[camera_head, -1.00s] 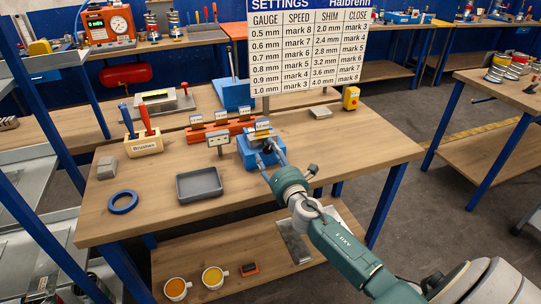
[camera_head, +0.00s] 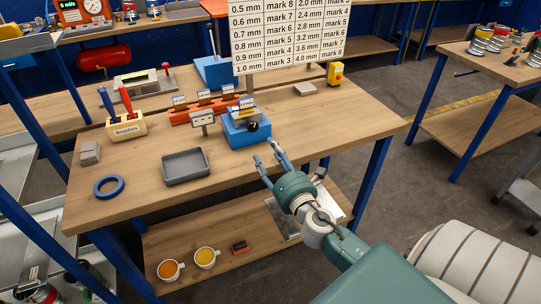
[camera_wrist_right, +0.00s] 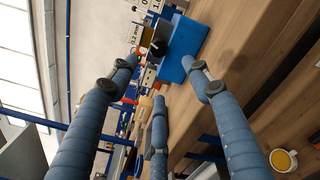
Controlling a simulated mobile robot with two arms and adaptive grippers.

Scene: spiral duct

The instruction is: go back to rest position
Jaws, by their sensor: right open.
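My left gripper is in neither view.
A grey tray (camera_head: 186,180), a blue ring (camera_head: 109,187) and a brush holder (camera_head: 127,129) stand on the bench. A settings board (camera_head: 290,38) rises behind. Two cups, one of them orange (camera_head: 169,270), sit on the lower shelf (camera_head: 220,272).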

